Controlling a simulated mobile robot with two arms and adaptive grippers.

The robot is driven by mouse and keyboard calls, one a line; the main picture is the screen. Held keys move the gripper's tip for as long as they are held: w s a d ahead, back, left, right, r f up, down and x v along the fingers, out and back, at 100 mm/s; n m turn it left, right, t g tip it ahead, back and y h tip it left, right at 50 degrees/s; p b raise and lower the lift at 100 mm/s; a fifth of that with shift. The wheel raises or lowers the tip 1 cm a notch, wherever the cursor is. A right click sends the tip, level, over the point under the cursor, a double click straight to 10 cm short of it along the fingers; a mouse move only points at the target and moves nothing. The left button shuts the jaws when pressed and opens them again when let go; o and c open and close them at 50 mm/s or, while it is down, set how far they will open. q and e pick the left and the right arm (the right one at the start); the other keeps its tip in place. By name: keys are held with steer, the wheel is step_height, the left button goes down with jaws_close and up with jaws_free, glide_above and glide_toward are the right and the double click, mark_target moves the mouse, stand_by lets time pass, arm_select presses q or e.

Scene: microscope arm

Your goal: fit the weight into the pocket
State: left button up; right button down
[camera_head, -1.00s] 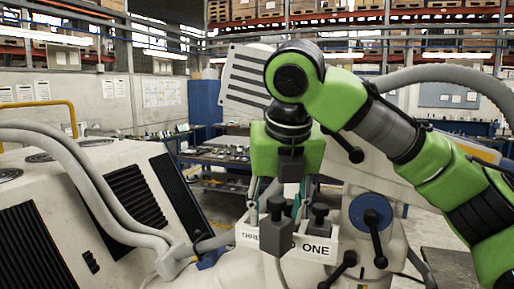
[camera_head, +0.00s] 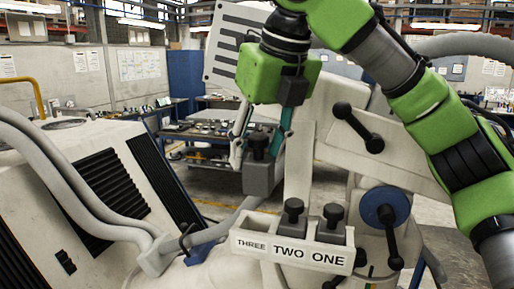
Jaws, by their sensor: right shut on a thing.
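My right gripper (camera_head: 258,148) reaches in from the upper right, fingers pointing down. It is shut on the dark knob of a grey block weight (camera_head: 261,178), which hangs upright in the air. The holder's front label reads THREE, TWO, ONE. Two similar knobbed weights stand in it, one behind TWO (camera_head: 293,217) and one behind ONE (camera_head: 332,224). The THREE pocket (camera_head: 256,229) at the left holds no visible weight; its depth is hidden. My left gripper is not in view.
A white machine arm with black lever knobs (camera_head: 374,145) and a blue round hub (camera_head: 385,207) stands close on the right. Thick grey hoses (camera_head: 70,180) and a vented white cabinet (camera_head: 95,225) are at the left. Workbenches stand farther back.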

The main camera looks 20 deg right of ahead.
mark_target(256, 178)
steer(key=shift+r, duration=0.1)
steer(key=shift+w+p, duration=0.25)
steer(key=shift+p, duration=0.05)
steer(key=shift+b+x, duration=0.3)
steer(key=shift+x, duration=0.6)
steer(key=shift+s+d+f, duration=0.15)
steer(key=shift+f, duration=0.3)
steer(key=shift+s+f+b, duration=0.1)
steer(key=shift+f+b, duration=0.35)
steer(key=shift+f, duration=0.15)
steer(key=shift+f+b, duration=0.35)
steer(key=shift+f, duration=0.45)
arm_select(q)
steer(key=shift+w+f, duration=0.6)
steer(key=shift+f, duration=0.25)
arm_select(e)
steer(key=shift+f, duration=0.3)
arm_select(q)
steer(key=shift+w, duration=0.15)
